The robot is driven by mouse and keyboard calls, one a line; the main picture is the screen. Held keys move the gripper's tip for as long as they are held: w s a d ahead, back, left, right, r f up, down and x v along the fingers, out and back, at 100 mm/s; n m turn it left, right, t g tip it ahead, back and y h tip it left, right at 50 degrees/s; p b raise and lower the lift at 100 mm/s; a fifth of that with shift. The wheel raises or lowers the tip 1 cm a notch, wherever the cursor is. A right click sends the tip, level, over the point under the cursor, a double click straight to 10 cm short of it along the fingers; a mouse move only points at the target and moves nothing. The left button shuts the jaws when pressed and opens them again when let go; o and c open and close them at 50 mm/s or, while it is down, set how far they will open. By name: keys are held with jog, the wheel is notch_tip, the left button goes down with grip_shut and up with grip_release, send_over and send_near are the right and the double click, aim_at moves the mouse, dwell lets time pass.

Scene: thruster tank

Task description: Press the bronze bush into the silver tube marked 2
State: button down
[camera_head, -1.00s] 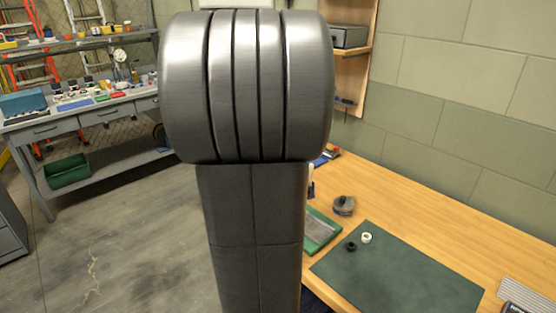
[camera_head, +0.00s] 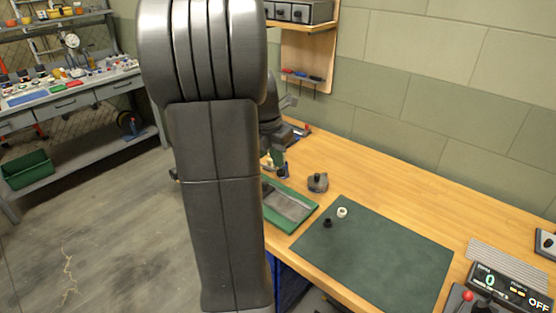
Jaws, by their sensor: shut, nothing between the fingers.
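I cannot make out a bronze bush or a silver tube marked 2. A small white ring (camera_head: 342,212) and a small black ring (camera_head: 327,223) lie close together on the dark green mat (camera_head: 385,265) on the wooden bench. They are too small to identify further. My large grey arm (camera_head: 212,150) fills the left middle of the view and hides part of the bench behind it. My gripper cannot be made out. A dark upright shape (camera_head: 272,125) shows partly behind my arm; I cannot tell what it is.
A green-edged tray (camera_head: 290,207) and a round grey object (camera_head: 318,183) sit left of the mat on the wooden bench (camera_head: 400,195). A ribbed pad (camera_head: 505,265) and a control box (camera_head: 505,290) reading 0 and OFF are at right. Bare bench lies behind the mat.

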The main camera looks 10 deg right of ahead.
aim_at(280, 172)
jog(key=shift+d+f, duration=0.15)
jog(key=shift+f, duration=0.55)
jog(key=shift+f, duration=0.5)
jog(key=shift+s+f, duration=0.2)
jog(key=shift+f, duration=0.05)
